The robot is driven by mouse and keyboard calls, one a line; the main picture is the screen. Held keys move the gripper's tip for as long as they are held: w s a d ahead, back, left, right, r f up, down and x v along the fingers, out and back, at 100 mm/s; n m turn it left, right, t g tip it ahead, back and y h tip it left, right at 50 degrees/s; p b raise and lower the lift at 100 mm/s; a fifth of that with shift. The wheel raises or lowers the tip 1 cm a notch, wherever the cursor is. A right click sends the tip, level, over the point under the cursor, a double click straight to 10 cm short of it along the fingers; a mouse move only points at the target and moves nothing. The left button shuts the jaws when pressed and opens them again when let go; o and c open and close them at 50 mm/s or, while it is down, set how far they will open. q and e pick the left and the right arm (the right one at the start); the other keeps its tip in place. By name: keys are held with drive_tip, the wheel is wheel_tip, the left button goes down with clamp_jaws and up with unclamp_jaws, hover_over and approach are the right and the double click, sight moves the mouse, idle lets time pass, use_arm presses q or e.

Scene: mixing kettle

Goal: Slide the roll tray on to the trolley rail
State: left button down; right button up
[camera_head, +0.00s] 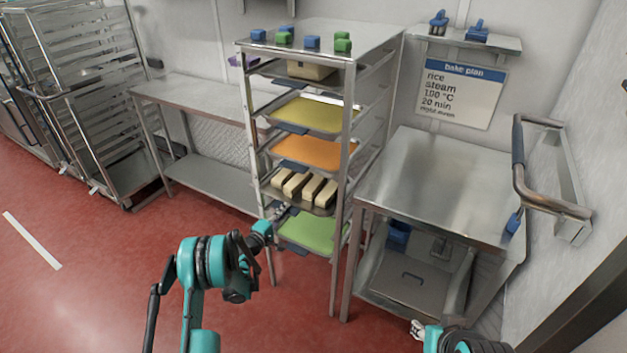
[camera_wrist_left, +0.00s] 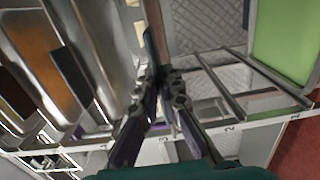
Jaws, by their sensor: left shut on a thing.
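The roll tray (camera_head: 325,211) is a metal tray with several pale, long rolls (camera_head: 305,187) on it. It sits in the tall metal rack, below the orange tray and above the green one. My left gripper (camera_head: 279,214) is at the tray's front left edge. In the left wrist view its dark fingers (camera_wrist_left: 158,88) are shut on the thin tray edge. Rail slots beside it carry numbers on a white strip (camera_wrist_left: 205,131). An empty trolley (camera_head: 95,95) with several rails stands at the far left. My right gripper (camera_head: 418,328) barely shows at the bottom edge; its fingers are unclear.
The rack also holds a yellow tray (camera_head: 312,115), an orange tray (camera_head: 308,152) and a green tray (camera_head: 308,232). Blue and green blocks sit on its top. A steel table (camera_head: 440,185) stands close on the right, a low bench (camera_head: 185,92) on the left. The red floor in front is clear.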

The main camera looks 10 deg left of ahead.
use_arm(q)
drive_tip(key=shift+v, duration=1.75)
drive_tip(key=c, duration=1.1)
unclamp_jaws()
drive_tip(key=shift+c, duration=0.2)
